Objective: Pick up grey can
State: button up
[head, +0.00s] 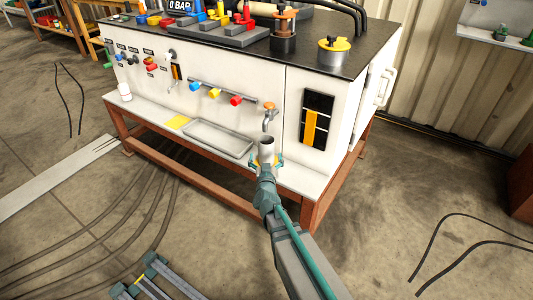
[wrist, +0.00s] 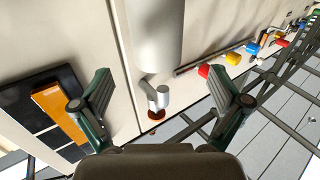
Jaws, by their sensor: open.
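The grey can (head: 266,148) is a plain pale cylinder near the right end of the bench's front ledge, below the tap (head: 269,112). Its lower part is hidden by my gripper (head: 266,164) in the head view. In the wrist view the can (wrist: 154,35) is large at the top and cut off by the frame edge. My gripper (wrist: 160,92) is open there, its two fingers apart with nothing held between them. The can lies ahead of the fingers, roughly in line with the gap. I cannot tell whether a finger touches it.
A shallow metal tray (head: 218,138) and a yellow card (head: 177,122) lie on the ledge left of the can. A white container (head: 124,91) stands at its far left. A black panel with an orange strip (head: 311,128) is on the bench front, right of the tap.

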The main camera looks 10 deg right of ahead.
aim_at(267, 141)
jog(key=w, duration=0.2)
jog(key=w+d+b, duration=0.1)
jog(key=w, duration=0.4)
jog(key=shift+w+d, duration=0.35)
jog(key=shift+d, duration=0.05)
jog(key=c, duration=1.6)
jog(key=shift+c, duration=0.2)
jog(key=shift+r, duration=0.1)
jog(key=shift+r, duration=0.5)
jog(key=r+p, duration=0.1)
jog(key=r, duration=0.1)
jog(key=shift+s+r+p, duration=0.35)
jog(key=shift+s, duration=0.05)
jog(key=s+a+p, duration=0.3)
jog(key=s+p, duration=0.5)
jog(key=s, duration=0.8)
jog(key=shift+s, duration=0.4)
